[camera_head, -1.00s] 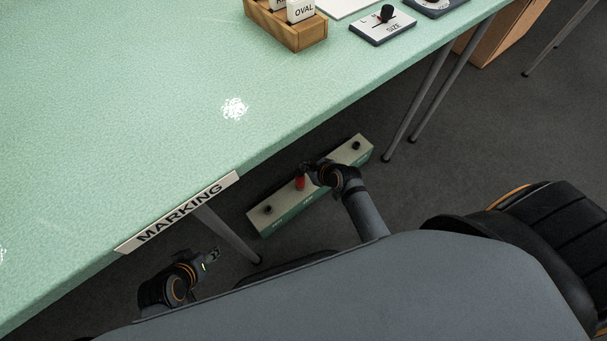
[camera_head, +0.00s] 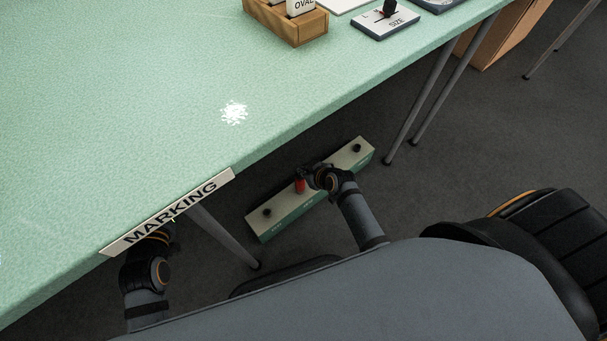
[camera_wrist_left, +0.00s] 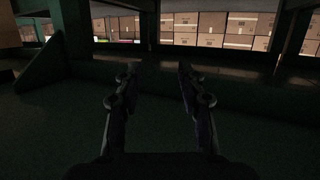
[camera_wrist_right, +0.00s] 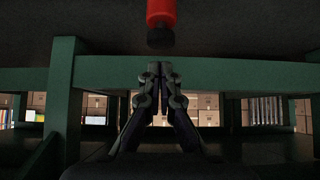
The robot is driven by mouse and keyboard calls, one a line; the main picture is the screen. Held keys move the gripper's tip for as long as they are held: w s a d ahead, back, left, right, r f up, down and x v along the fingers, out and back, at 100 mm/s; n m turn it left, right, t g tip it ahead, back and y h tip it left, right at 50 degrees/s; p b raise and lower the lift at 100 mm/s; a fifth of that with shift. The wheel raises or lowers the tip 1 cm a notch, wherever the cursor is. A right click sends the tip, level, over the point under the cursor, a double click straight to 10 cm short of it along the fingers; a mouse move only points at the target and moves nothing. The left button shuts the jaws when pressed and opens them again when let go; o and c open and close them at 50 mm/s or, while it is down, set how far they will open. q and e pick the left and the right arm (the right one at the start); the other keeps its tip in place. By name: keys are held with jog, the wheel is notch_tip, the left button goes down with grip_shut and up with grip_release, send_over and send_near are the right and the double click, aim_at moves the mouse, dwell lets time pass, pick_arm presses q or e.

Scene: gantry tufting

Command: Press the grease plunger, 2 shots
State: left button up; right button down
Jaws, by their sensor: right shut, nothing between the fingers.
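A long pale-topped box with a green front (camera_head: 285,207) lies low beside the table. It has a black knob (camera_head: 267,212) near its left end and another (camera_head: 357,148) near its right end. A red cylinder (camera_head: 300,186) shows at its middle, and a red cylinder with a black end (camera_wrist_right: 161,18) is at the top of the right wrist view. Which part is the grease plunger I cannot tell. My right gripper (camera_head: 304,170) is shut and empty, close to the red cylinder; contact is unclear. My left gripper (camera_wrist_left: 157,68) is open and empty; the table edge hides it in the head view.
The green table (camera_head: 130,100) fills the left, with a MARKING label (camera_head: 168,212) on its edge. Grey table legs (camera_head: 225,237) rise near the box. Dark floor is open at right.

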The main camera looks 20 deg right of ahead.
pick_arm(q)
notch_tip(320, 180, up, 12)
jog(key=w+t+b, duration=0.1)
jog(key=w+t, duration=0.1)
jog(key=t, duration=0.3)
jog(key=shift+f, duration=0.25)
pick_arm(e)
notch_tip(320, 180, down, 2)
pick_arm(q)
jog(key=shift+a, duration=0.1)
jog(key=r, duration=0.1)
jog(key=r+t, duration=0.1)
jog(key=r, duration=0.1)
jog(key=r+t, duration=0.1)
jog(key=shift+s+r+b, duration=0.2)
jog(key=shift+s+b, duration=0.1)
jog(key=shift+s, duration=0.1)
pick_arm(e)
notch_tip(320, 180, down, 2)
jog(key=shift+f, duration=0.1)
jog(key=shift+s, duration=0.1)
